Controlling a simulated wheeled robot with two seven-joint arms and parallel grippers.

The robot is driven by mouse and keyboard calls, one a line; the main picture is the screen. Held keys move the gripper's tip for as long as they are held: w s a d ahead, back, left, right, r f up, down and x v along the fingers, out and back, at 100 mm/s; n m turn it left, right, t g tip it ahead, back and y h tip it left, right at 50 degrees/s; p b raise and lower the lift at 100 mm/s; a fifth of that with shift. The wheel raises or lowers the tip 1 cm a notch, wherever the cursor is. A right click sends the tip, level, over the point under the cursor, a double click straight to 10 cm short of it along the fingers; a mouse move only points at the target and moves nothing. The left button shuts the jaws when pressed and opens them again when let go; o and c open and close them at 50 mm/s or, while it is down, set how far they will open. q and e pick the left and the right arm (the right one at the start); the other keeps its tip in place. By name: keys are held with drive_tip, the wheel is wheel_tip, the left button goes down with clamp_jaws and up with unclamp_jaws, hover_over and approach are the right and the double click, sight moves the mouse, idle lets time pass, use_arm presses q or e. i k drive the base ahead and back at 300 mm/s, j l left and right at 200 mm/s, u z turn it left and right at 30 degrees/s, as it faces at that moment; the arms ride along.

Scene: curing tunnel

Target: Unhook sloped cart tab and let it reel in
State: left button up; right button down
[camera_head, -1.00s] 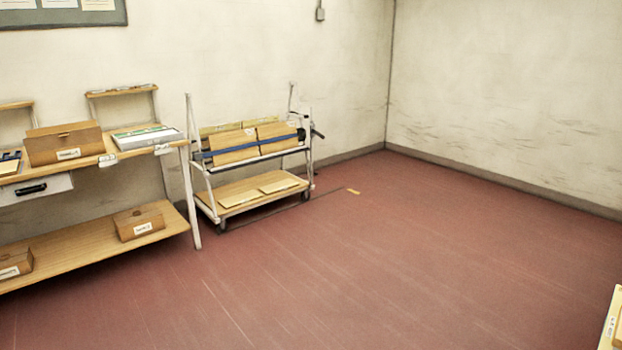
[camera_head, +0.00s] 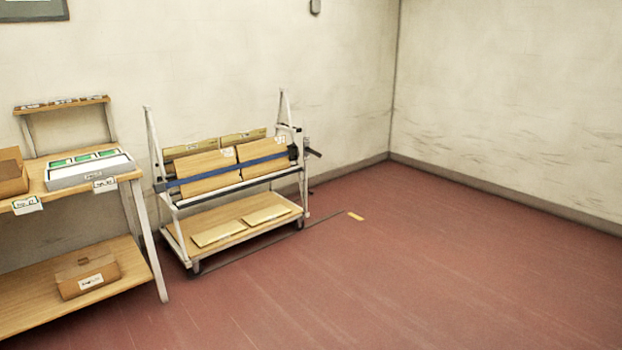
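The sloped cart (camera_head: 172,222) stands against the back wall, just right of the wooden bench. It has a white frame with tilted wooden panels (camera_head: 208,174) on its upper level and a flat lower shelf. A blue strap (camera_head: 231,172) runs across the front of the panels from the left post to the right side. A dark fitting (camera_head: 294,153) sits at the strap's right end. The tab itself is too small to make out, and I cannot tell which end it hooks on. Neither of my grippers is in view.
A wooden bench (camera_head: 60,178) on the left holds a white tray (camera_head: 90,171) with green items and brown boxes. A dark handle (camera_head: 313,153) sticks out from the cart's right side. A yellow floor mark (camera_head: 355,216) lies right of it. The red floor (camera_head: 430,270) ahead is clear.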

sight(294, 150)
drive_tip(key=i, duration=1.25)
drive_tip(key=i+l+u, duration=0.1)
drive_tip(key=i, duration=1.15)
drive_tip(key=i+l, duration=0.1)
drive_tip(key=i, duration=1.15)
drive_tip(key=i+u, duration=0.2)
drive_tip(key=i, duration=0.2)
drive_tip(key=i+l+u, duration=0.2)
drive_tip(key=i, duration=0.15)
drive_tip(key=i+l+u, duration=0.2)
drive_tip(key=i, duration=0.15)
